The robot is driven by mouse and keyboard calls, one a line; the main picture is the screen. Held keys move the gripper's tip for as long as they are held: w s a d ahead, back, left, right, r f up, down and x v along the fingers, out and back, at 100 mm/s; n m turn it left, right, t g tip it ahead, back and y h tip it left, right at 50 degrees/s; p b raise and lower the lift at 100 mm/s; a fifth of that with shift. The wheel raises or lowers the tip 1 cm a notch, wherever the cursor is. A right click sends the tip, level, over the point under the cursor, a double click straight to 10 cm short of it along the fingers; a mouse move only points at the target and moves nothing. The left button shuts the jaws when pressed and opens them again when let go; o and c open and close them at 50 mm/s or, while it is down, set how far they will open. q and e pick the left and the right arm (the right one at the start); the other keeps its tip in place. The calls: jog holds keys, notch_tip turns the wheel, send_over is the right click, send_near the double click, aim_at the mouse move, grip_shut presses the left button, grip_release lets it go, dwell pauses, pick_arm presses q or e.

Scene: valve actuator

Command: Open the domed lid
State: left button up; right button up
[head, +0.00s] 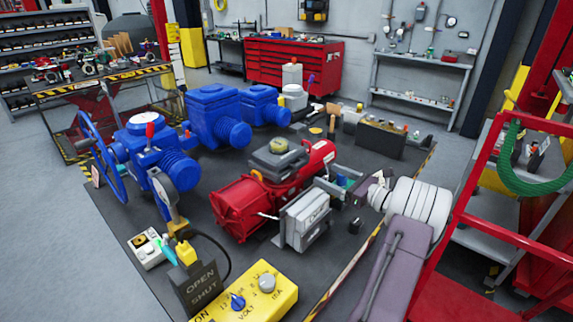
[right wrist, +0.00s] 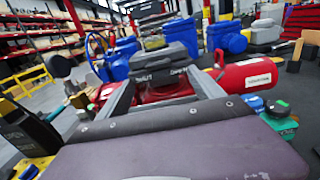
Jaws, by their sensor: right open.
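The red valve actuator (head: 240,203) lies on the dark workbench, with a dark grey box-shaped housing on top. A small domed, yellowish lid (head: 278,145) sits on that housing and looks closed. In the right wrist view the lid (right wrist: 153,43) shows above the dark housing (right wrist: 158,66), beyond the fingers. My right gripper (head: 326,172) is to the right of the actuator, its two grey fingers apart and pointing toward it. In the right wrist view the right gripper (right wrist: 163,82) is open, with nothing visibly held. My left gripper is not in view.
Blue valve actuators (head: 213,115) stand behind and left. A yellow control box (head: 250,297) is at the near edge. A red railing (head: 455,215) stands to the right.

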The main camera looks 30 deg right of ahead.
aim_at(302, 164)
jog(key=x, duration=0.3)
jog(key=p+x, duration=0.1)
jog(key=x, duration=0.5)
jog(key=shift+w+a+p, duration=0.2)
jog(key=shift+a+p, duration=0.1)
jog(key=shift+a, duration=0.1)
jog(key=shift+d, duration=0.1)
